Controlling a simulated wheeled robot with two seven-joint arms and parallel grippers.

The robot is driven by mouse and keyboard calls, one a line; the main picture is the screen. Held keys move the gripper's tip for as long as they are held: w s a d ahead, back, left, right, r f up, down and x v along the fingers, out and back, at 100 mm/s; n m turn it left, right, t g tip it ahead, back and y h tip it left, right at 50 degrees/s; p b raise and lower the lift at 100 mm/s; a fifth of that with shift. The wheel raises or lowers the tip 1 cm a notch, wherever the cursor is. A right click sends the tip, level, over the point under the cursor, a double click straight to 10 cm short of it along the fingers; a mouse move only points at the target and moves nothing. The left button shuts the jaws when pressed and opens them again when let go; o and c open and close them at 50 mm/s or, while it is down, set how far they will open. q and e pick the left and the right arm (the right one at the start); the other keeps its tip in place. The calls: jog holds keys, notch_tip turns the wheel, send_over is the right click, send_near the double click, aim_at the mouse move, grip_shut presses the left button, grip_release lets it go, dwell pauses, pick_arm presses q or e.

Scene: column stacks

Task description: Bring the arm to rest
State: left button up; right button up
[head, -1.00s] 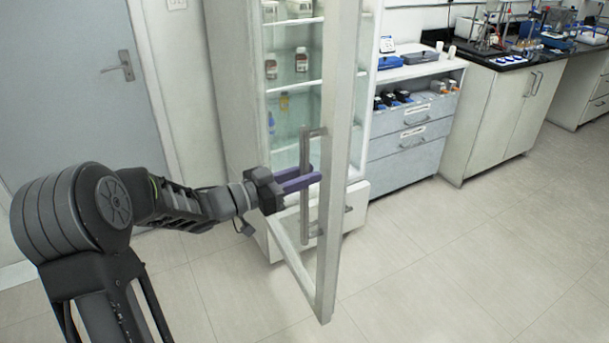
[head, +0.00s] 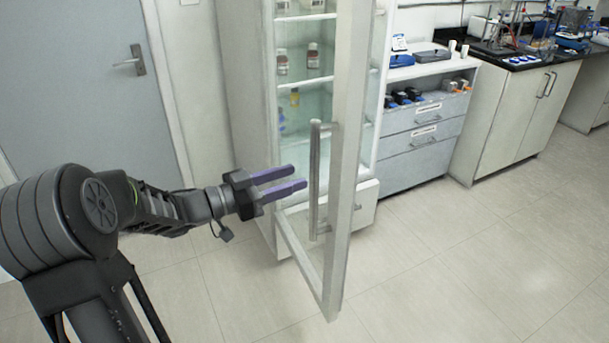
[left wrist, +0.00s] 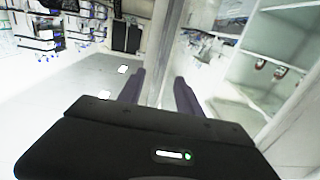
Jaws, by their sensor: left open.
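My left gripper (head: 296,179) is open and empty, with two purple fingers pointing right. It is in front of the glass cabinet door, a little to the left of the door's vertical handle (head: 315,180), with a gap between fingertips and handle. The door (head: 345,150) stands open, swung out toward me. In the left wrist view the two fingers of my left gripper (left wrist: 158,88) are spread apart, and the door's edge (left wrist: 167,50) shows between and beyond them. My right gripper is not in view.
The cabinet (head: 245,100) holds several bottles on its shelves. A grey drawer unit (head: 415,135) and a black-topped bench (head: 515,60) stand to the right. A grey room door (head: 70,80) is at the left. The tiled floor (head: 470,260) at the right is clear.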

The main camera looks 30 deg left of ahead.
pick_arm(q)
jog(key=shift+s+a, duration=0.25)
jog(key=shift+s, duration=0.25)
